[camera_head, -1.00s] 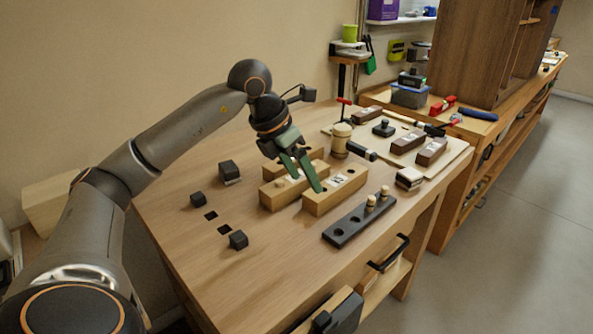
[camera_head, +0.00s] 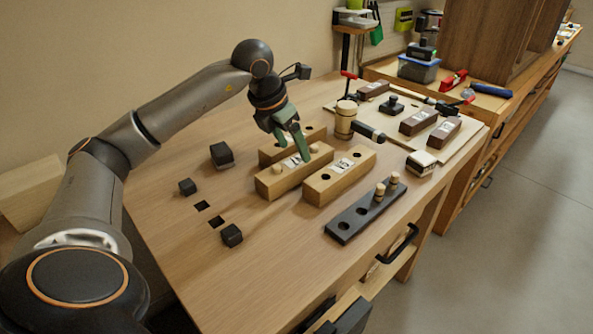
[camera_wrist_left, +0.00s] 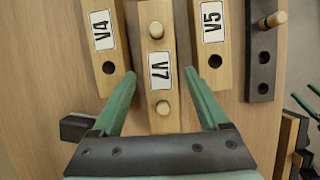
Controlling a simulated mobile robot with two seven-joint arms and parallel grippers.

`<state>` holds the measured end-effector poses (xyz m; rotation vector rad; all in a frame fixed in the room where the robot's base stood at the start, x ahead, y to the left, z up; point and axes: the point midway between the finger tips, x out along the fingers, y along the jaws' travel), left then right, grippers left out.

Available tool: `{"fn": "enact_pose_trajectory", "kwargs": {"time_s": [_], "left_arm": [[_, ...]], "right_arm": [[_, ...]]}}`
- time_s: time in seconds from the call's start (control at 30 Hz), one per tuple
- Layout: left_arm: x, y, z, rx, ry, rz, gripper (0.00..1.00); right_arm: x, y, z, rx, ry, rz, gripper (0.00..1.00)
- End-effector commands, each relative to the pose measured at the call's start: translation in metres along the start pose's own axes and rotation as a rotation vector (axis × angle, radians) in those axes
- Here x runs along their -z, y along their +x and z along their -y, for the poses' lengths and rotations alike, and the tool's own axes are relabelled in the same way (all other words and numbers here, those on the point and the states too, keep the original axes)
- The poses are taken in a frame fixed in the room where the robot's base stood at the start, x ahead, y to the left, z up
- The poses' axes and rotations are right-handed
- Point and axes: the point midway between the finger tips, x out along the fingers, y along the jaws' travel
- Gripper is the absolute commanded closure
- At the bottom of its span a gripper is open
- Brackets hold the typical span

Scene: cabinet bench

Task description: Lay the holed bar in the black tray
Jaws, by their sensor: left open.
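Three wooden bars lie side by side on the bench: V4 at the back (camera_head: 272,154), V7 in the middle (camera_head: 290,180) and V5 in front (camera_head: 338,182). V4 and V5 show open holes. V7 (camera_wrist_left: 158,50) carries two light pegs. A black bar (camera_head: 352,222) with open holes and two pegs lies in front of V5; it shows in the left wrist view too (camera_wrist_left: 263,70). I cannot tell a separate black tray for sure. My left gripper (camera_head: 299,155) is open over V7, its green fingers on either side of it in the wrist view.
Black blocks (camera_head: 221,155) and dark square recesses (camera_head: 216,222) are at the left. A mallet (camera_head: 345,122) and a board with dark blocks (camera_head: 419,122) are behind at the right. A drawer handle (camera_head: 398,244) sticks out in front.

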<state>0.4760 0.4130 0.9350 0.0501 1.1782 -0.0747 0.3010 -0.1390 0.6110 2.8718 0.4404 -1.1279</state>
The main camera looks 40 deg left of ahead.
Motion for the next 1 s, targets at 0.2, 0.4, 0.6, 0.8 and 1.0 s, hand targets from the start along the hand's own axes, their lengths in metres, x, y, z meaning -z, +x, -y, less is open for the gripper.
{"fn": "enact_pose_trajectory", "kwargs": {"time_s": [0.2,0.4,0.6,0.8,1.0], "left_arm": [[0.005,0.021,0.000,0.001,0.001,-0.002,0.22],[0.009,0.049,0.000,0.002,0.001,-0.001,0.22],[0.009,0.057,0.000,0.000,0.001,0.001,0.22],[0.009,0.056,0.000,0.001,0.001,0.001,0.29],[0.009,0.056,0.000,0.001,0.001,0.001,0.52]], "right_arm": [[-0.001,0.002,-0.001,-0.001,-0.001,-0.005,0.08],[-0.002,0.003,-0.002,-0.003,-0.001,-0.009,0.08],[-0.003,0.003,-0.003,-0.004,-0.001,-0.007,0.08],[-0.003,0.003,-0.003,-0.005,0.000,-0.006,0.08],[-0.004,0.003,-0.003,-0.005,0.000,-0.004,0.08]]}}
